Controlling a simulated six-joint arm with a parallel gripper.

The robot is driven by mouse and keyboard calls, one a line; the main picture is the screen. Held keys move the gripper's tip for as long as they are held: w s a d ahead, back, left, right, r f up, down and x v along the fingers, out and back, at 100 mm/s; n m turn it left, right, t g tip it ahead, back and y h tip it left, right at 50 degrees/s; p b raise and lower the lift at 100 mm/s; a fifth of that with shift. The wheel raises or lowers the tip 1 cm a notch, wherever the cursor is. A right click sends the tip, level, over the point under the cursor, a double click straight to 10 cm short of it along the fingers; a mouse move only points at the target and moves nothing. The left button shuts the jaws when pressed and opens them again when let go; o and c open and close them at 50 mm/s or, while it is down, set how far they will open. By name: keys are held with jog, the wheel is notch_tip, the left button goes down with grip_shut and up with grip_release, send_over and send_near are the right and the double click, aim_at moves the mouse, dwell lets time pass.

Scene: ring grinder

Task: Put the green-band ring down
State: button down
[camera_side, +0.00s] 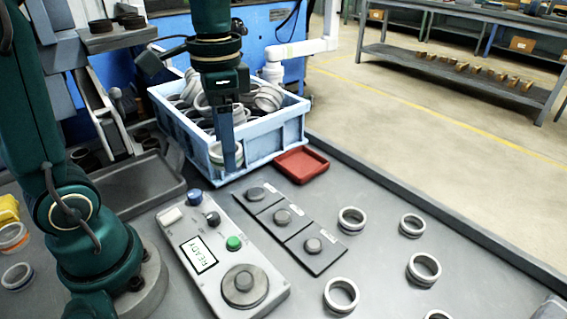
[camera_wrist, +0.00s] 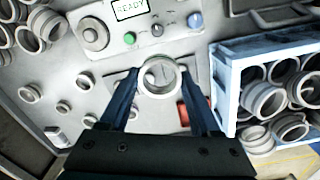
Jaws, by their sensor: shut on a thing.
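My gripper (camera_side: 228,160) points down beside the front wall of the blue crate, above the grey worktop. It is shut on a pale metal ring (camera_wrist: 147,88). In the wrist view the ring sits between the two fingertips of my gripper (camera_wrist: 159,80), and a plate with a round pad shows through and around it. In the side view the ring (camera_side: 216,151) is partly hidden by the finger. I cannot make out a green band on it in either view.
The blue crate (camera_side: 262,158) full of rings stands right behind my gripper. A red tray (camera_side: 301,164), dark plates with round pads (camera_side: 292,231) and a control box (camera_side: 212,264) reading READY lie nearby. Several loose rings (camera_side: 424,268) stand at the right.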

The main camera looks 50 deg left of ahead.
jog(key=s+m, duration=0.1)
jog(key=s+d, duration=0.1)
jog(key=s, duration=0.1)
jog(key=s+m, duration=0.1)
jog(key=shift+s+d+f+m, duration=0.1)
jog(key=shift+s+d+m, duration=0.15)
jog(key=shift+m, duration=0.05)
dwell(0.4)
send_over(244, 278)
notch_tip(244, 278, down, 7)
jog(key=shift+f, duration=1.85)
jog(key=shift+f, duration=0.2)
jog(key=shift+c, duration=0.5)
grip_release()
